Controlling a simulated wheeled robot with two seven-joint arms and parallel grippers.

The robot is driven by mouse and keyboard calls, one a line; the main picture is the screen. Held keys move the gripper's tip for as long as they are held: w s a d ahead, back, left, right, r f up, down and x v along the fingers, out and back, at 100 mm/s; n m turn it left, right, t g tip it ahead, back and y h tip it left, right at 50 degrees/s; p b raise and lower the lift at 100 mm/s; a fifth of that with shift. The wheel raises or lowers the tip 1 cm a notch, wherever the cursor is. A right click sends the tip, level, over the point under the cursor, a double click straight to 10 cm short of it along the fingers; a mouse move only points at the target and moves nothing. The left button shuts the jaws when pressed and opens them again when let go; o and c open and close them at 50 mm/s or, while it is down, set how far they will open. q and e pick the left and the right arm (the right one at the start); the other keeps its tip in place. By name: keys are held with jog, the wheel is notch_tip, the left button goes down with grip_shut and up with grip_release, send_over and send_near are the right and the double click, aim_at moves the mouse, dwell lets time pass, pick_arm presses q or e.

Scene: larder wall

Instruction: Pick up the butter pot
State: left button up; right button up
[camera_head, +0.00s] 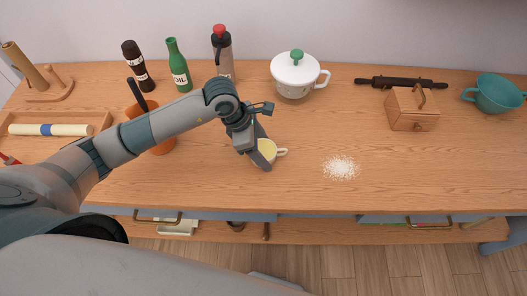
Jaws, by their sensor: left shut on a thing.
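The butter pot, a small pale pot with a yellow inside and a side handle (269,149), is at the middle of the wooden counter. My left gripper (260,153) comes down over its left side and is shut on it. The gripper hides the left part of the pot. I cannot tell whether the pot touches the counter or is just above it. My right gripper is not in view.
White powder (341,167) lies to the right. A wooden box (411,110) and teal bowl (494,95) stand further right. The front right counter is clear.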

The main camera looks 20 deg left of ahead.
aim_at(270, 149)
pick_arm(q)
jog(key=shift+r, duration=0.1)
jog(key=shift+w+r+b, duration=0.1)
jog(key=shift+r+b, duration=0.5)
jog(key=shift+r, duration=0.15)
notch_tip(270, 149, up, 2)
jog(key=shift+r+b, duration=0.2)
jog(key=shift+b, duration=0.55)
jog(key=s+d+r+b, duration=0.3)
jog(key=s+d+r, duration=0.3)
jog(key=s, duration=0.3)
jog(key=shift+s+d+r, duration=0.35)
jog(key=shift+s+r, duration=0.05)
jog(key=shift+r, duration=0.1)
jog(key=shift+f, duration=0.1)
